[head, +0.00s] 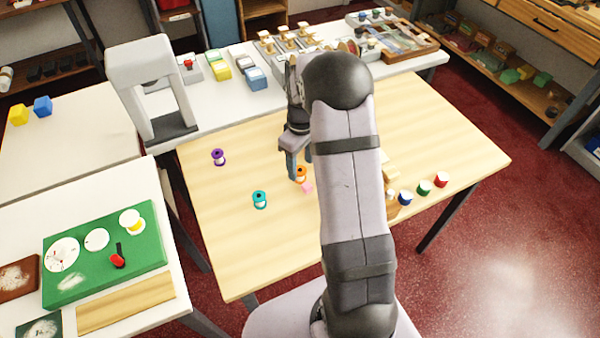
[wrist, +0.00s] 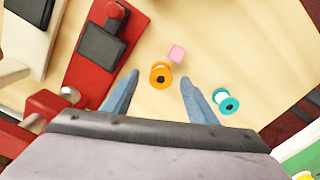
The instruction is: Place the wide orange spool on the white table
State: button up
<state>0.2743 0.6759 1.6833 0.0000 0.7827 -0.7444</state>
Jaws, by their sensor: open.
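The orange spool (head: 301,173) stands on the light wooden table (head: 240,235), partly covered by my gripper in the head view. In the wrist view the orange spool (wrist: 160,75) shows its round top with a dark centre hole, between my two fingertips. My gripper (head: 298,164) is open with nothing held; its blue-grey fingers (wrist: 160,80) also show in the wrist view. I cannot tell whether the fingertips are level with the spool or above it. White tabletops stand left front (head: 95,205), left back (head: 80,130) and along the back (head: 220,115).
A pink block (wrist: 176,52) lies close beside the orange spool. A teal spool (head: 260,199) and a purple spool (head: 218,157) stand to the left. Blue, green and red spools (head: 441,180) stand at right. A green board (head: 140,265) covers much of the left front table.

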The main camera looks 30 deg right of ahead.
aim_at(300, 170)
jog(key=shift+a+f+p, duration=0.1)
jog(key=shift+f+p, duration=0.45)
jog(key=shift+f, duration=1.35)
jog(key=c, duration=1.2)
jog(key=shift+c, duration=0.2)
jog(key=shift+w+r, duration=0.1)
notch_tip(300, 170, up, 10)
jog(key=shift+f+b, duration=0.1)
jog(key=shift+b, duration=1.1)
jog(key=shift+m, duration=0.3)
